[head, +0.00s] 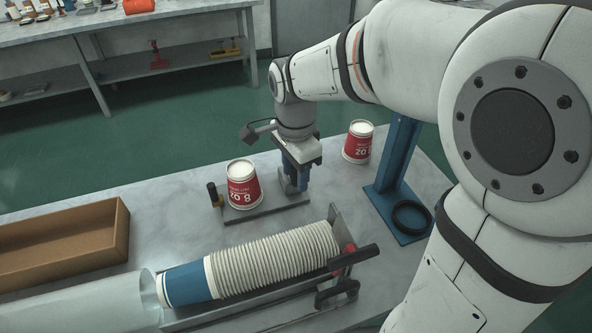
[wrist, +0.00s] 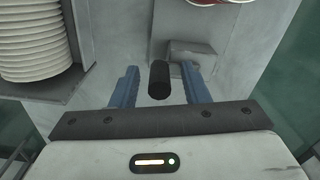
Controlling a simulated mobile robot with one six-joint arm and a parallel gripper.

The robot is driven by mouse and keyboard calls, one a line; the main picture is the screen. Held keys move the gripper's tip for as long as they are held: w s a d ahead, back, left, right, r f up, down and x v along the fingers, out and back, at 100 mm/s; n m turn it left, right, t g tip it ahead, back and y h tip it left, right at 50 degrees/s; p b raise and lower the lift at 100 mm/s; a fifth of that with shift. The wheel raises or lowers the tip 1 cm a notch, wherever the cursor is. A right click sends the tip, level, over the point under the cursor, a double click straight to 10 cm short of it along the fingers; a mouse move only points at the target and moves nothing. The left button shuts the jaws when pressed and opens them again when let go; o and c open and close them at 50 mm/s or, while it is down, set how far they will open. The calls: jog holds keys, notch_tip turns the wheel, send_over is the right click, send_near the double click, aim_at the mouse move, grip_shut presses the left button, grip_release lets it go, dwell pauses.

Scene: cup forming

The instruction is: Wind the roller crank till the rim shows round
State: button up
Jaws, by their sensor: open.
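The crank's black grip (wrist: 159,82) stands between my gripper's two blue fingers in the wrist view, with clear gaps on both sides. A grey block (wrist: 194,52) is just beyond the right finger. My gripper (head: 294,182) points down, open, at the right end of the roller's base plate (head: 275,210) in the head view, where it hides the crank. A red and white paper cup (head: 243,190) sits upside down on that plate, left of my gripper. Its lower edge is too small to judge. Part of it shows at the top of the wrist view (wrist: 218,2).
A black-knobbed part (head: 213,194) stands left of the cup. A second inverted cup (head: 358,145) is by a blue stand (head: 392,180). A long stack of nested cups (head: 275,260) lies in front, and an open cardboard box (head: 65,245) is left.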

notch_tip(320, 180, up, 8)
jog(key=shift+f, duration=0.15)
dwell(0.5)
